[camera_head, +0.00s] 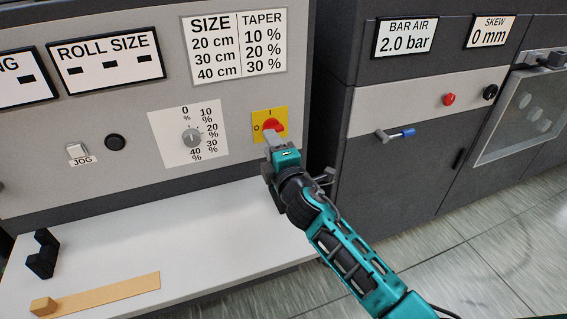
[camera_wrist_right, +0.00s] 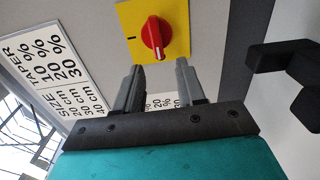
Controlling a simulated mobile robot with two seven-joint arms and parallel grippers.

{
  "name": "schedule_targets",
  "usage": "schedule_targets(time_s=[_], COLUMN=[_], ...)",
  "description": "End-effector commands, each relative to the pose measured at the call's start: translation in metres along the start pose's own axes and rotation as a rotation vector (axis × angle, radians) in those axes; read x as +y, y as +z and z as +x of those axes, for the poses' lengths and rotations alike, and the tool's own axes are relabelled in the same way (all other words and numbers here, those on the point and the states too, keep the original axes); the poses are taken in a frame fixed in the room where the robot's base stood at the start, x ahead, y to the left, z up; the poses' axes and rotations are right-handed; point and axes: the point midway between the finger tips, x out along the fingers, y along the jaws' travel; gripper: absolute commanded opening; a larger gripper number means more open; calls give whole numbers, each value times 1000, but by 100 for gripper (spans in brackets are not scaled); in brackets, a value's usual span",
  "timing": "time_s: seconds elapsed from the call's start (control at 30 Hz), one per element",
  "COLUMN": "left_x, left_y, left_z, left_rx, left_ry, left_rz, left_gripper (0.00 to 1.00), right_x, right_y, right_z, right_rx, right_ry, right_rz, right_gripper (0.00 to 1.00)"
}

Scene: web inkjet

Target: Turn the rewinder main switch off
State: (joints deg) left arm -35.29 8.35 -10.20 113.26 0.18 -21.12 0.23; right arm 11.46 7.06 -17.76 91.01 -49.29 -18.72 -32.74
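The main switch is a red rotary knob (camera_head: 274,125) on a yellow plate marked I at the top and O at the left in the head view. In the right wrist view the red knob (camera_wrist_right: 152,33) shows whole, with the I mark to its left. Its white pointer line faces down there, away from the I and to the side where the O sits in the head view. My right gripper (camera_wrist_right: 158,66) is open and empty, its fingertips just short of the knob; contact is not clear. In the head view my right gripper (camera_head: 272,138) partly covers the knob. My left gripper is not in view.
A taper dial (camera_head: 191,138), a black button (camera_head: 115,142) and a JOG switch (camera_head: 77,152) are left of the switch. A white ledge (camera_head: 190,230) below carries a black bracket (camera_head: 42,255) and a wooden strip (camera_head: 105,293). A dark cabinet (camera_head: 400,185) stands right.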

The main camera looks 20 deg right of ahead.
Motion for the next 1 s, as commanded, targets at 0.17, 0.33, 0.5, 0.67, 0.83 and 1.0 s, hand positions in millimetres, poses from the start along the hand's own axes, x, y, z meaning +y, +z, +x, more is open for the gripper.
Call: schedule_targets(time_s=[0.17, 0.33, 0.5, 0.67, 0.83, 1.0], left_x=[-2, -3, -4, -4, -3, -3], left_y=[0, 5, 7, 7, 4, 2], left_z=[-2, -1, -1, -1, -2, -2], left_rx=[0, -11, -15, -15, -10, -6], left_ry=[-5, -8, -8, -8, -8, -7], left_rz=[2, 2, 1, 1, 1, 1], left_gripper=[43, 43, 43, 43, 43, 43], right_x=[0, 0, 0, 0, 0, 0], right_y=[0, 0, 0, 0, 0, 0], right_z=[-40, -70, -86, -92, -92, -91], right_rx=[1, 0, 0, 0, 0, 0], right_ry=[-2, -2, -1, 1, 1, 1], right_rz=[1, 0, 0, -1, -1, -1], right_gripper=[39, 39, 39, 39, 39, 39])
